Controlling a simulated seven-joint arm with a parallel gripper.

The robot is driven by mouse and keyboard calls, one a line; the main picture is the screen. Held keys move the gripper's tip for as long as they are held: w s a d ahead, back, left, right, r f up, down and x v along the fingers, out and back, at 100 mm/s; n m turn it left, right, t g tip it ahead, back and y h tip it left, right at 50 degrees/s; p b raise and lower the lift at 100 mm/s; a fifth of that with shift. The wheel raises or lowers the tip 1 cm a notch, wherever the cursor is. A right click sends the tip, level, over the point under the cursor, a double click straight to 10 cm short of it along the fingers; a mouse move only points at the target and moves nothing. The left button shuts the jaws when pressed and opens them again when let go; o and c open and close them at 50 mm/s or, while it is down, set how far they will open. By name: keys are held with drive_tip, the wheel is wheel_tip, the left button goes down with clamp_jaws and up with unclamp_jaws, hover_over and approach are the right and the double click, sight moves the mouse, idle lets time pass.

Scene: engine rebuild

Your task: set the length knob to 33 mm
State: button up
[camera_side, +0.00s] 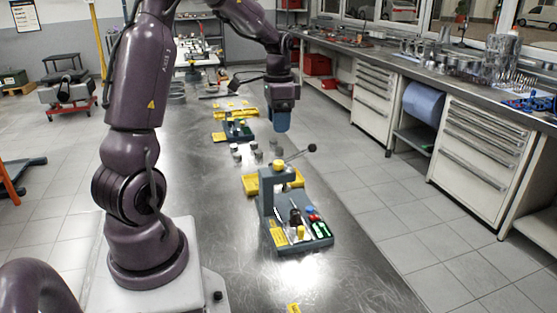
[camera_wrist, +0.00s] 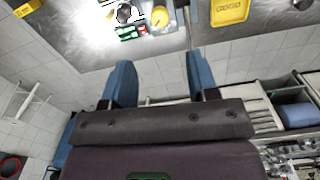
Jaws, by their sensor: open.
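My gripper (camera_side: 281,122) is in the air above the bench, pointing down, with nothing seen held. In the wrist view its two blue fingers (camera_wrist: 159,80) stand wide apart with floor between them. A grey-blue bench press (camera_side: 266,190) stands on the steel table below and nearer the side camera. It has a yellow cap (camera_side: 278,165) on top, a lever with a black ball (camera_side: 312,148), and a base holding a red button, a green part and a yellow knob (camera_side: 301,232). I cannot tell which is the length knob; no scale reading is legible. The base's green part (camera_wrist: 131,32) shows at the wrist view's top.
A yellow tray (camera_side: 253,184) lies behind the press. Several small grey cylinders (camera_side: 257,156) stand on the table beyond. A second blue-green fixture (camera_side: 237,130) with yellow trays is farther back. The table's near part (camera_side: 290,280) is mostly clear.

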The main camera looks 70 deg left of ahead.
sight(279, 162)
wheel_tip(279, 162, down, 11)
drive_tip(key=shift+f, duration=0.1)
idle(0.3)
drive_tip(key=c, duration=0.9)
drive_tip(key=shift+n, duration=0.3)
drive_tip(key=n, duration=0.4)
drive_tip(key=shift+n, duration=2.6)
